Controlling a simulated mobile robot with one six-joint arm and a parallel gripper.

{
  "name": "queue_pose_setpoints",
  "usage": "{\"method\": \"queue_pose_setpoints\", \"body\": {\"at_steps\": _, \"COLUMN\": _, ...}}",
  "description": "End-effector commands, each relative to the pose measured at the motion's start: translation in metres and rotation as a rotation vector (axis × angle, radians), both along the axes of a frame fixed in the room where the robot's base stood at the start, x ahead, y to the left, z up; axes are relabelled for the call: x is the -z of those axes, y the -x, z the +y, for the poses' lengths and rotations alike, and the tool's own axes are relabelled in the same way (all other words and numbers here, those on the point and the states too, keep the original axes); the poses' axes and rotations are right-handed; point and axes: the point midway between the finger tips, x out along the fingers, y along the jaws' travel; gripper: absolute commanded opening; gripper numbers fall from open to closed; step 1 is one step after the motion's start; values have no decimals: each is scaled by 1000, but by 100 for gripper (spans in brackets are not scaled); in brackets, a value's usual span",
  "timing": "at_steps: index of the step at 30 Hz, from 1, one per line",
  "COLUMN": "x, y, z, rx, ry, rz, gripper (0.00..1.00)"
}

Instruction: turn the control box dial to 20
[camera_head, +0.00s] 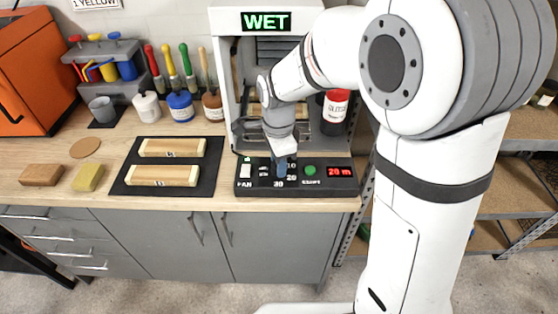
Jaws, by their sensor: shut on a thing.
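The control box (328,190) is a dark panel at the front of the wooden bench. Numbers including 20 and 30 are printed around its dial, and a red display (341,171) at its right appears to read "20 m". My gripper (281,172) points down at the panel and is shut on the dial. The fingers cover most of the dial, so its pointer is hidden. A green button (310,170) sits right of the dial, and a white switch (245,170) by the "FAN" label sits left.
Left are a dark mat (205,183) with two wooden blocks, several paint jars (181,105) and brushes, and an orange cabinet (30,70).

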Motion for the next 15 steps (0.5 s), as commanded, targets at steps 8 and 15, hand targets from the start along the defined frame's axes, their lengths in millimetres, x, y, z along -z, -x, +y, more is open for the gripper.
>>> {"method": "queue_pose_setpoints", "body": {"at_steps": 8, "x": -1, "y": -1, "z": 0, "rx": 64, "ry": -1, "rz": -3, "gripper": 10}}
{"method": "queue_pose_setpoints", "body": {"at_steps": 15, "x": -1, "y": -1, "z": 0, "rx": 71, "ry": -1, "rz": -3, "gripper": 10}}
